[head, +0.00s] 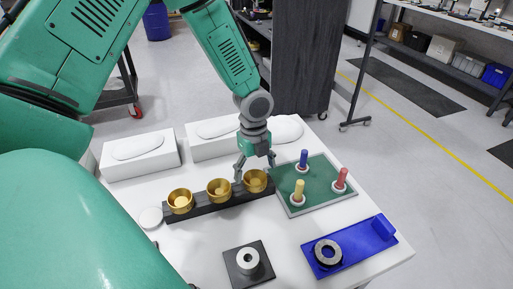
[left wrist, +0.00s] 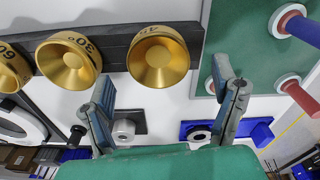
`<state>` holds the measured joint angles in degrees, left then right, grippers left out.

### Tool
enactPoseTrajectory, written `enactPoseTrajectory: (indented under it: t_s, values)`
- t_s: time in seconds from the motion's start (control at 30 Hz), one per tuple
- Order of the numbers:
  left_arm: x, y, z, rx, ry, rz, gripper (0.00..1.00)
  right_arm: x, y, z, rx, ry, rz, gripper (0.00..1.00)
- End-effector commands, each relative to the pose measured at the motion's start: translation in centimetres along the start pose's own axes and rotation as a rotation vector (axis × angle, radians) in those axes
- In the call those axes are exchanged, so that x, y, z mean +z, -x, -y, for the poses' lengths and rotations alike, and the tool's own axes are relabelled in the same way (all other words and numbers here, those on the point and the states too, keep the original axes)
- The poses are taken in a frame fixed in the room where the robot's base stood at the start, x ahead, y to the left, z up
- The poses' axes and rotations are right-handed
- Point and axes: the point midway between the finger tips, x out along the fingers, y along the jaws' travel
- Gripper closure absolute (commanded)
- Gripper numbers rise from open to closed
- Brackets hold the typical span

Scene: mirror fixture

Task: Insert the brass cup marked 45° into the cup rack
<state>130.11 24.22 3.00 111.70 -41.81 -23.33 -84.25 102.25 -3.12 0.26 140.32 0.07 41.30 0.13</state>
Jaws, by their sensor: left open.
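The brass cup marked 45° (left wrist: 158,62) is at the right end of the long black bar, which looks like the cup rack (head: 204,206). It is the rightmost cup in the head view (head: 255,183). The 30° cup (left wrist: 68,62) sits beside it in the middle, and a third brass cup (left wrist: 12,68) is at the left end. How deep the cups sit in the bar is hard to tell. My left gripper (head: 254,167) is open and empty, close to the 45° cup, with its fingers spread to either side in the wrist view. My right gripper is not in view.
A green tray (head: 330,196) with blue, yellow and red pegs lies right of the bar. In front are a black square plate (head: 240,274) with a white ring and a blue plate (head: 358,243) with a dark ring. White boxes (head: 140,163) stand behind.

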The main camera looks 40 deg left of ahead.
Motion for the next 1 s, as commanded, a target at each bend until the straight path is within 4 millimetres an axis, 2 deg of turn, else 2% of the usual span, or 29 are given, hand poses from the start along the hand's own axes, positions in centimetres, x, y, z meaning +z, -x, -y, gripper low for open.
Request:
enactPoseTrajectory:
  t_s: [0.03,0.2,0.4,0.57,1.0]
  values:
    - [0.0,1.4,0.2,-0.007,0.0,0.001,0.2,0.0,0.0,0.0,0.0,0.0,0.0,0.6]
    - [0.0,4.9,0.2,-0.004,-0.001,0.0,0.2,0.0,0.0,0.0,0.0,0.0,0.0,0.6]
    - [0.1,7.4,0.2,-0.002,-0.001,-0.001,0.2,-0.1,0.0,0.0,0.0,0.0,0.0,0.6]
    - [0.1,8.0,0.1,0.0,-0.002,-0.001,0.2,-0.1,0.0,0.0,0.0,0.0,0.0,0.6]
    - [0.1,8.0,0.1,0.0,-0.001,-0.001,0.2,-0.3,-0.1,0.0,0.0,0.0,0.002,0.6]
